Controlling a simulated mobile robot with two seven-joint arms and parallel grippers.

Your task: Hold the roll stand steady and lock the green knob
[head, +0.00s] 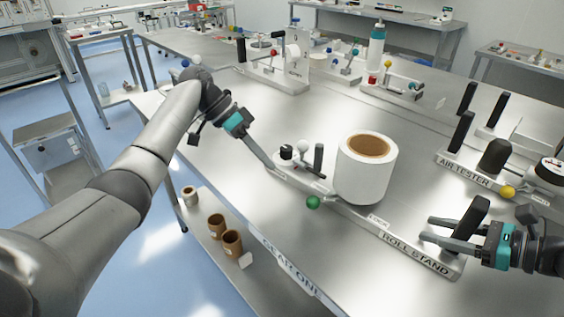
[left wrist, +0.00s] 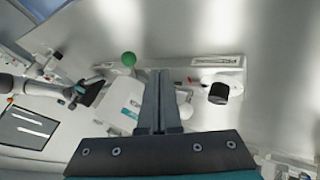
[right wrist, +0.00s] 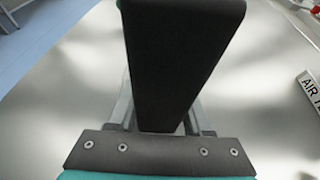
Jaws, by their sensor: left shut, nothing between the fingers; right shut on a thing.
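The roll stand (head: 417,254) lies along the table's front edge, with a white roll (head: 365,178) upright on it. The green knob (head: 313,202) sits at its front side, left of the roll; it also shows in the left wrist view (left wrist: 128,59). My left gripper (head: 268,164) is shut and empty at the stand's left end, apart from the green knob. My right gripper (head: 440,230) is shut on the black upright handle (head: 470,218) at the stand's right end. The handle fills the middle of the right wrist view (right wrist: 180,60).
The air tester (head: 465,172) with a yellow knob (head: 507,192) stands right of the roll stand. Other fixtures and a bottle (head: 376,48) stand further back.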

